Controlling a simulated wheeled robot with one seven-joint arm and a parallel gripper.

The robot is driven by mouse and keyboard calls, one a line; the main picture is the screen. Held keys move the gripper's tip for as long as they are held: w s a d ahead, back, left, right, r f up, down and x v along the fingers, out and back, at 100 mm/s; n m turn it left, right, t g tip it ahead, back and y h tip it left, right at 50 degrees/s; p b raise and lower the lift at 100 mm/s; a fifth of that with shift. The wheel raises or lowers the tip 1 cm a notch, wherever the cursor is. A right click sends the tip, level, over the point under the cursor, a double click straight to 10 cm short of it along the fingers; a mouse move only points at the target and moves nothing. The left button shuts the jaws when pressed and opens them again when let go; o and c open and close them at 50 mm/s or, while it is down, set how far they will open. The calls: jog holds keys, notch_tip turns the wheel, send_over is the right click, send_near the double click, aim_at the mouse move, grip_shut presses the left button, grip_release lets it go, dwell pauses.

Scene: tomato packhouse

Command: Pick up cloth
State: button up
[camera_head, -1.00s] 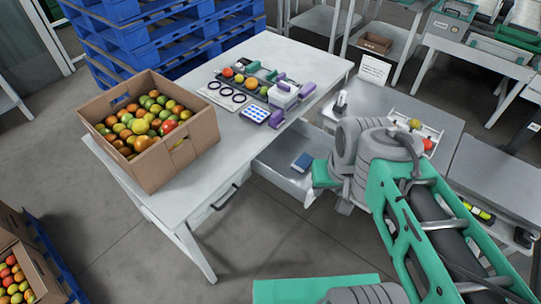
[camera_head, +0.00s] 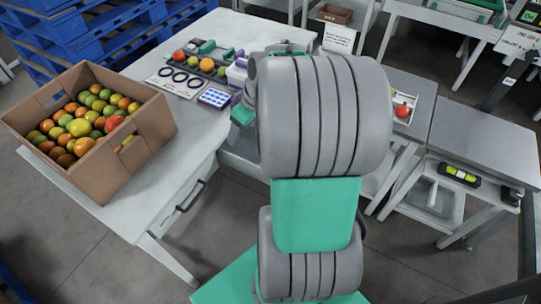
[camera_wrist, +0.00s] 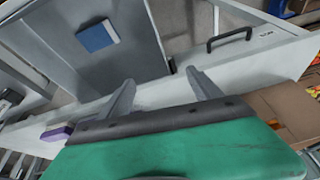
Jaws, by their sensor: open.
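A small flat blue square with a pale edge, which looks like the folded cloth (camera_wrist: 97,37), lies on the grey floor of an open drawer (camera_wrist: 138,50) in the wrist view. My gripper (camera_wrist: 160,77) is open and empty, its two grey fingers over the drawer's pale front edge. The blue square is beyond the fingertips, up and to the left, and apart from them. In the head view my arm hides the blue square, my fingers and most of the drawer.
The white table (camera_head: 187,125) holds a cardboard box of tomatoes (camera_head: 88,130), a blue-and-white tray (camera_head: 215,97) and a card with dark rings (camera_head: 183,80). A drawer handle (camera_wrist: 229,39) is on the right. Grey benches (camera_head: 485,140) stand to the right.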

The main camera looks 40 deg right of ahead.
jog(key=o, duration=0.5)
jog(key=shift+n+t+y, duration=0.3)
jog(key=shift+n+t, duration=0.3)
jog(key=shift+t, duration=0.3)
jog(key=s+d+f+b, duration=0.1)
jog(key=d+f, duration=0.3)
jog(key=d, duration=0.1)
jog(key=s+d+f+b, duration=0.1)
jog(key=d+f, duration=0.3)
jog(key=d, duration=0.1)
jog(key=s+d+f+b, duration=0.1)
jog(key=d+f, duration=0.3)
jog(key=d, duration=0.1)
jog(key=shift+d, duration=0.15)
jog(key=x, duration=0.7)
jog(key=shift+w+a+r+b, duration=0.1)
jog(key=shift+w+a+b, duration=0.1)
jog(key=shift+b, duration=0.2)
jog(key=shift+c, duration=0.2)
jog(key=shift+r, duration=0.1)
jog(key=c, duration=1.1)
